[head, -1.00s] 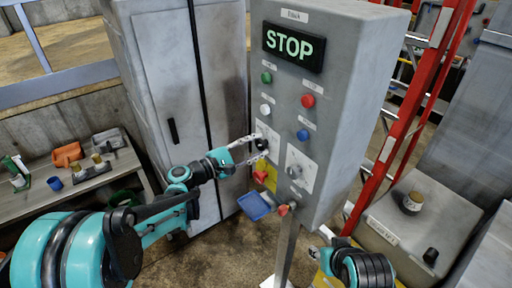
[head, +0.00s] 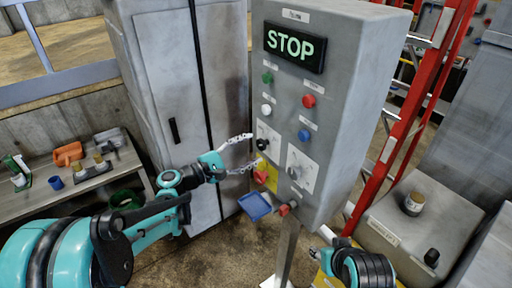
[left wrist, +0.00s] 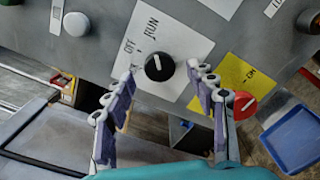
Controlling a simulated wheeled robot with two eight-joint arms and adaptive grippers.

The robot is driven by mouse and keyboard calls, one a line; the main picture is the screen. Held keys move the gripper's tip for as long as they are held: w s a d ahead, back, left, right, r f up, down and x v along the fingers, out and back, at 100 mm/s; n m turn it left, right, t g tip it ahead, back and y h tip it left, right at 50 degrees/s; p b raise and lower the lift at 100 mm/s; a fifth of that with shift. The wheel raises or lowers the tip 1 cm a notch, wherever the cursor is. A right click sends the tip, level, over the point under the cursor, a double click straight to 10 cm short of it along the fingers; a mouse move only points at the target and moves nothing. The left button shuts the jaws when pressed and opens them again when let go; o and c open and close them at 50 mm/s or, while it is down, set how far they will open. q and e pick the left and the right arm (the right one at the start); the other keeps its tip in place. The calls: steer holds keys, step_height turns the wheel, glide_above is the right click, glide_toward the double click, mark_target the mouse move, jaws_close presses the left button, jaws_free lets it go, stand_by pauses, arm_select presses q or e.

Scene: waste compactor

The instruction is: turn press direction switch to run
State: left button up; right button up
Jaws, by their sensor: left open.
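The black rotary switch (head: 262,143) sits on a white plate on the grey control panel's front. In the left wrist view the black switch (left wrist: 159,67) has a white line, nearly upright in the picture, and the plate reads OFF and RUN beside it. My left gripper (head: 255,149) is open just in front of it. In the wrist view the fingers (left wrist: 166,77) spread to either side below the switch, apart from it and empty. My right gripper (head: 325,236) is low at the right, partly seen; its jaw state is unclear.
The panel's lit display (head: 294,45) reads STOP. A second switch (head: 295,172) is to the right. A red knob (left wrist: 242,104) on a yellow plate and a blue tray (head: 255,206) are below. A red ladder (head: 400,120) stands right.

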arm_select(q)
steer(key=v, duration=0.9)
